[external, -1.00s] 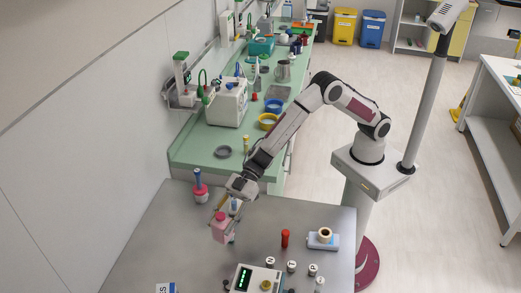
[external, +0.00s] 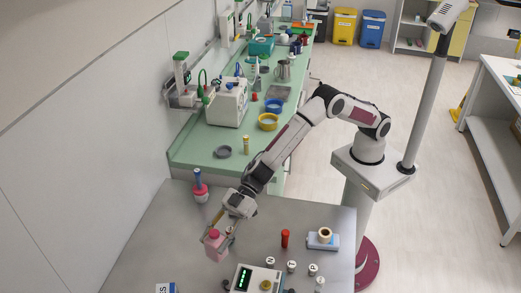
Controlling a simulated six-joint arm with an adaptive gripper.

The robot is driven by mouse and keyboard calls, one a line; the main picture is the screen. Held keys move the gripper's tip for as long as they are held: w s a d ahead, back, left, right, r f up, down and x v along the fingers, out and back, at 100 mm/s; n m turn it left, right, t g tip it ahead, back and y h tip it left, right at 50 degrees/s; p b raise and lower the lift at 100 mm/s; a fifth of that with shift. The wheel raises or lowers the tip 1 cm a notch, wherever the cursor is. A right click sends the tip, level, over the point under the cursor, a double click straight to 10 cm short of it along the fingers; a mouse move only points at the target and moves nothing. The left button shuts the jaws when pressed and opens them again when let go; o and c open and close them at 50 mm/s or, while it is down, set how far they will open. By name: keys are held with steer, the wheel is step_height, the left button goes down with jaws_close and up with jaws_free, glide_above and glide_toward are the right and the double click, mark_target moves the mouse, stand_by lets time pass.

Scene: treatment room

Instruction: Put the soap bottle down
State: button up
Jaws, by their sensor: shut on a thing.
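The soap bottle (external: 215,248) is pink with a darker pink-red cap. It is upright over the left middle part of the grey metal table (external: 160,235). My gripper (external: 222,232) is shut on the bottle near its top, reaching down from the upper right. I cannot tell whether the bottle's base touches the table.
A pink and blue item (external: 200,190) stands near the table's back left edge. A device with green lights (external: 257,279) is close to the right of the bottle. A red tube (external: 285,238), small labelled jars (external: 291,266) and a tape roll (external: 325,234) stand farther right.

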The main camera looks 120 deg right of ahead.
steer(key=shift+f, duration=3.05)
steer(key=shift+f, duration=1.85)
steer(key=shift+f, duration=0.15)
steer(key=o, duration=1.4)
steer(key=shift+o, duration=0.2)
steer(key=shift+s+d+r, duration=0.15)
steer(key=shift+s+r, duration=0.1)
steer(key=v, duration=1.1)
